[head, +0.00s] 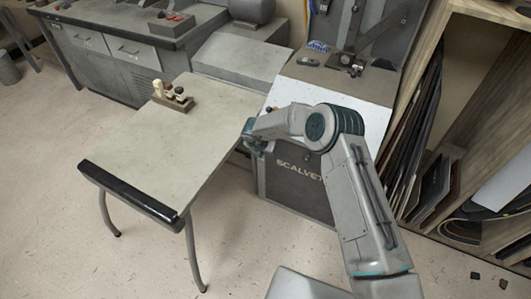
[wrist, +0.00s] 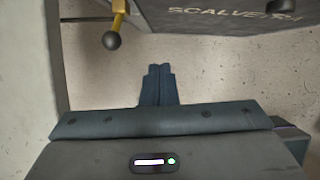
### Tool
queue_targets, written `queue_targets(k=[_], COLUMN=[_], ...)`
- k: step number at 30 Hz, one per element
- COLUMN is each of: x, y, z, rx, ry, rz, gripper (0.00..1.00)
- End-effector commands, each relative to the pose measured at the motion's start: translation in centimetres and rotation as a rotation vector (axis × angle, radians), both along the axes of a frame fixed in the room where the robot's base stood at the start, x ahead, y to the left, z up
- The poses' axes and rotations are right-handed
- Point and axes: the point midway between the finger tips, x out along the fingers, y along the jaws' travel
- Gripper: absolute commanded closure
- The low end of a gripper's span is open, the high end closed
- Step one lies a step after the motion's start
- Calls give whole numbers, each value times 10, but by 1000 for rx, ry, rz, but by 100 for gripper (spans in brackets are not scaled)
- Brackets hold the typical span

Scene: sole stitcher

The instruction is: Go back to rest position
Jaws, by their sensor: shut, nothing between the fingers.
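My gripper (wrist: 158,85) shows in the wrist view with its two dark fingers pressed together and nothing between them. Bare speckled floor lies behind the fingers. In the head view my arm reaches forward from the lower right and bends left at the elbow. Its end (head: 253,138) hangs beside the right edge of the table, in front of the Scalvetti machine. The fingertips are too small to make out in the head view.
The pale table (head: 150,150) has a black front edge and holds a small wooden block with knobs (head: 172,95). The dark Scalvetti machine (head: 295,185) stands close to my gripper; a ball-ended lever (wrist: 112,40) shows near it. A shelf of sheets (head: 435,180) stands right. Floor at front left is clear.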

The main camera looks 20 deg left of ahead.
Motion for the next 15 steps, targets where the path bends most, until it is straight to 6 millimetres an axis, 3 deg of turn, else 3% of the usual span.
queue_targets(k=[6, 15], x=[-15, -23], y=[1, 2], z=[37, 55], rx=[1, 0], ry=[-1, 1], rz=[0, 1], gripper=[100, 100])
